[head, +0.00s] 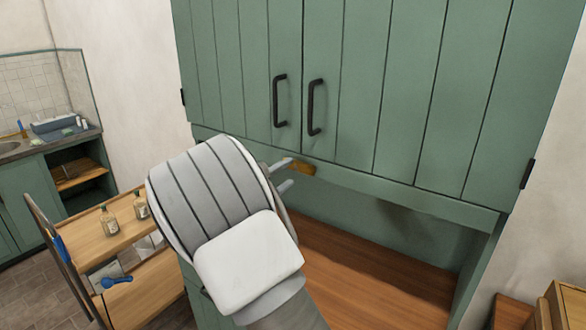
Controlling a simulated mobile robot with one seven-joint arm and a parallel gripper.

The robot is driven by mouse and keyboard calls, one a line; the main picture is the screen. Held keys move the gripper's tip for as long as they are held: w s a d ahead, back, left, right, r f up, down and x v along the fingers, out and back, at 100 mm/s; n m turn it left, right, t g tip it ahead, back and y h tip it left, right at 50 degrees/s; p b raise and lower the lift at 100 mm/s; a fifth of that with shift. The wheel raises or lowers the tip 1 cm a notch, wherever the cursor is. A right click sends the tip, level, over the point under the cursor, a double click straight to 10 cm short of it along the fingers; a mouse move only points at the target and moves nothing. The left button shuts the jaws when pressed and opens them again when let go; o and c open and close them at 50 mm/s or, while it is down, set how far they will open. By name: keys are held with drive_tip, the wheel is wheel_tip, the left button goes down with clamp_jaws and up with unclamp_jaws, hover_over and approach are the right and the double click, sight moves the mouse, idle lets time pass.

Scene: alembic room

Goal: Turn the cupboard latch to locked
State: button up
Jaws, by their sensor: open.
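The green cupboard (410,90) has two closed plank doors with black handles (280,101). A small yellow-brown wooden piece, which looks like the latch (302,168), sits at the lower edge of the doors, near where they meet. It lies roughly sideways, and its left end is partly hidden by my gripper. My gripper (282,176) is open, with its two grey fingers pointing right toward the latch. The upper finger is right by the latch and the lower one is below it. I cannot tell whether they touch. My arm hides the area to the lower left.
A wooden shelf trolley (128,232) with small bottles (109,220) and a blue tool (117,281) stands at the left. A brown wooden counter (380,275) lies below the cupboard doors. A sink counter (60,139) is at the far left.

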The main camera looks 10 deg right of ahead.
sight(296, 167)
drive_tip(key=shift+x, duration=1.8)
clamp_jaws()
